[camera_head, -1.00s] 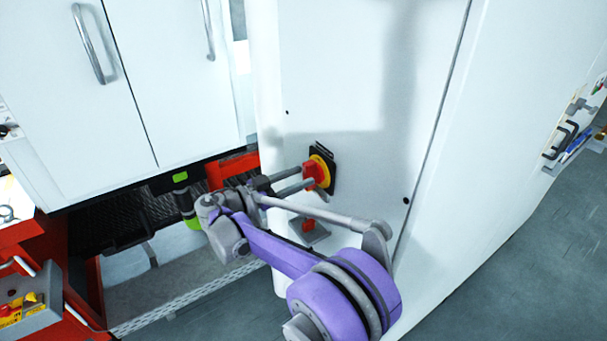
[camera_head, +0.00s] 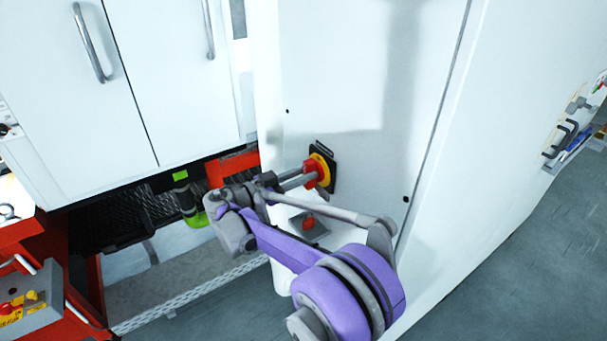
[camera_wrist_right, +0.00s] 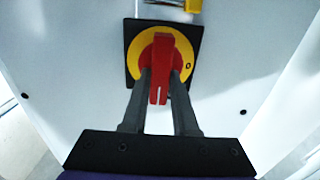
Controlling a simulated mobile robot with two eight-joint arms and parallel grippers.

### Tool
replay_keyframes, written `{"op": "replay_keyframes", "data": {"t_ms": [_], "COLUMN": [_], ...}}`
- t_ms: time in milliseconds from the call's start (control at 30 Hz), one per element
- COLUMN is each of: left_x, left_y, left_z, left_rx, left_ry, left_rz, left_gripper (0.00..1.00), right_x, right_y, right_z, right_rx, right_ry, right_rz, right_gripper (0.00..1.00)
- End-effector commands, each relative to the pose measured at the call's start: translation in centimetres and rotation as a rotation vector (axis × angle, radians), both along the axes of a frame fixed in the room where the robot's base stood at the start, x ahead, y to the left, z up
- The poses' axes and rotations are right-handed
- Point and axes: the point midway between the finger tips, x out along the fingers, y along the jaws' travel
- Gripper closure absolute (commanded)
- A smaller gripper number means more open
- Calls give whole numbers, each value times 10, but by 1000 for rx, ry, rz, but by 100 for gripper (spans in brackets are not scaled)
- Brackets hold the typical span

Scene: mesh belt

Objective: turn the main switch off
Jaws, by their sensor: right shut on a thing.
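The main switch is a red knob (camera_wrist_right: 161,62) on a yellow disc (camera_wrist_right: 183,68) with a black square plate, mounted on the white cabinet wall. A "0" mark shows at the right of the disc in the wrist view. The knob's white line points down toward my gripper in that view. The switch also shows in the head view (camera_head: 322,169). My right gripper (camera_wrist_right: 160,76) is shut on the knob, one finger on each side; it also shows in the head view (camera_head: 312,178). My left gripper is not in view.
A small red part on a grey plate (camera_head: 311,226) sits just below the switch, close to my right arm. White doors with handles (camera_head: 90,45) are at the left. A red cart (camera_head: 75,322) with a grey control box (camera_head: 27,305) stands at lower left. Open floor lies at right.

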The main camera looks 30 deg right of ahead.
Motion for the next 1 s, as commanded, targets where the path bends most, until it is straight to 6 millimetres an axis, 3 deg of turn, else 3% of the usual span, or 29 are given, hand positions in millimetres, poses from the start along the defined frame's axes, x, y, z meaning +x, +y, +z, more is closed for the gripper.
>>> {"op": "replay_keyframes", "data": {"t_ms": [467,1000], "left_x": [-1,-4], "left_y": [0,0], "left_z": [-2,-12], "left_rx": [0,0], "left_ry": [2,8], "left_rz": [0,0], "left_gripper": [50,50], "right_x": [1,5], "right_y": [0,0], "right_z": [-1,-3], "right_rx": [-12,-50], "right_ry": [147,640], "right_rz": [0,0], "right_gripper": [100,100]}}
